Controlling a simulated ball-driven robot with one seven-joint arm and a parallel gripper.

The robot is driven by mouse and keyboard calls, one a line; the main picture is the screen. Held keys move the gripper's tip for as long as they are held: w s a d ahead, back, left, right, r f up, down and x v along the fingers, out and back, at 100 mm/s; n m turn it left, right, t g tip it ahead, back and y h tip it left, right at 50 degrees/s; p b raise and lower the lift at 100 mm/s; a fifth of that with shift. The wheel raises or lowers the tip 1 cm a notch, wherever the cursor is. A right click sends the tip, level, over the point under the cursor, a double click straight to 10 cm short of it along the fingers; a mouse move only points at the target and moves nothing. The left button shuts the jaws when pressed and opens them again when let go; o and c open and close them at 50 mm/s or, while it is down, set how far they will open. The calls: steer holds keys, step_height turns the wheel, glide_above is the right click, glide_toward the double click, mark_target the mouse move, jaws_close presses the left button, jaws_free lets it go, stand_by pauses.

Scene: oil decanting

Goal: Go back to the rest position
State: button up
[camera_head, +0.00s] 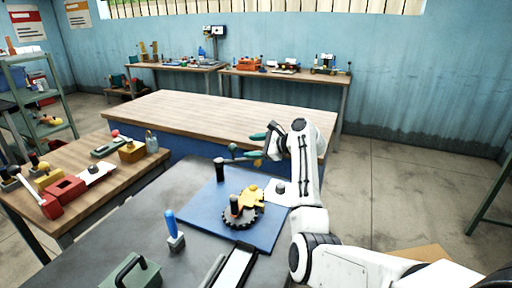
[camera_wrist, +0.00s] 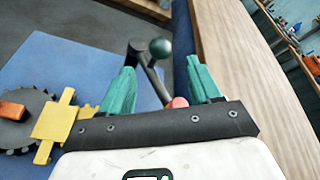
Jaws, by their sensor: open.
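My gripper (camera_wrist: 162,90) is open, with its two green fingers apart in the wrist view. In the head view my gripper (camera_head: 262,144) is raised over the far right part of the blue mat (camera_head: 208,190), by the edge of the wooden table. A dark crank handle with a round green-grey knob (camera_wrist: 159,47) shows beyond and between the fingers; I cannot tell its exact distance from them. Part of a small red thing (camera_wrist: 179,102) shows between the fingers, mostly hidden by the gripper body.
A dark toothed gear (camera_head: 238,216) with a yellow part (camera_head: 252,197) sits on the mat. A blue-handled tool (camera_head: 172,230) and green box (camera_head: 131,272) stand on the grey bench. A long wooden table (camera_head: 215,112) lies behind.

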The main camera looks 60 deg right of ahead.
steer(key=shift+s+r, duration=0.15)
steer(key=shift+s, duration=0.2)
stand_by(0.4)
